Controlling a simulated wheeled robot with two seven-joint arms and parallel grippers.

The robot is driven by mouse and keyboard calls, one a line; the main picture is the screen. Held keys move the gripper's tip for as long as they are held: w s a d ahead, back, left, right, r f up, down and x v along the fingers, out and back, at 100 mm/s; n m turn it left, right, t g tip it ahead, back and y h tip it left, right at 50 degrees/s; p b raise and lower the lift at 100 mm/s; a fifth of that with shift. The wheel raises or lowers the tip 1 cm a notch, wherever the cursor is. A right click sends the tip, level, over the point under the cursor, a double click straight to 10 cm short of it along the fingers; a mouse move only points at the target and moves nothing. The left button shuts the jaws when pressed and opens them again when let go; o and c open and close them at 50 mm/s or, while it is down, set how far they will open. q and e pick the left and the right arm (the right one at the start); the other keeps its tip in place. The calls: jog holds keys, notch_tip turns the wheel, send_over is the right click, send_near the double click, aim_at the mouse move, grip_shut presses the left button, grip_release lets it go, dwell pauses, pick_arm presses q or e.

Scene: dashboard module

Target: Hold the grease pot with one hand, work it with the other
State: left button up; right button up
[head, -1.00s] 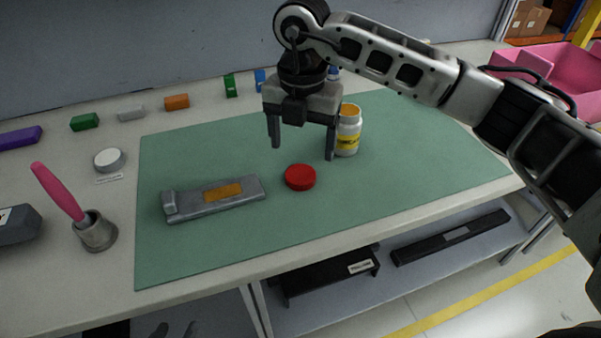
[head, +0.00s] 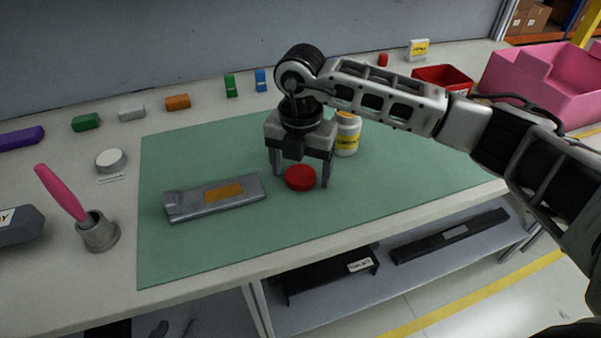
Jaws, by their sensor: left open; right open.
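The grease pot (head: 347,138), a white jar with a yellow label and orange at its top, stands upright on the green mat (head: 200,255). My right arm partly hides its top. A round red lid (head: 300,178) lies flat on the mat in front of it. My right gripper (head: 301,180) points down, open, with its fingers on either side of the red lid; I cannot tell whether they touch it. Two small dark tips at the bottom edge, below the table front, appear to be my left gripper (head: 174,330), open, empty and mostly out of frame.
A grey metal part with an orange patch (head: 232,190) lies left of the lid. A pink-handled brush stands in a grey cup (head: 98,232). Several coloured blocks line the back. A red tray (head: 442,78) and a pink bin (head: 550,85) are at right. The mat's front is clear.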

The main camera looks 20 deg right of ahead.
jog(key=shift+c, duration=0.4)
jog(key=c, duration=1)
jog(key=shift+r, duration=0.15)
jog(key=shift+c, duration=0.2)
jog(key=shift+r, duration=0.2)
notch_tip(320, 180, up, 2)
jog(key=shift+r, duration=0.1)
jog(key=s+a+r+b, duration=0.1)
jog(key=s+a+r, duration=0.7)
jog(key=s+r, duration=0.2)
jog(key=shift+s+a, duration=0.25)
jog(key=shift+s, duration=0.3)
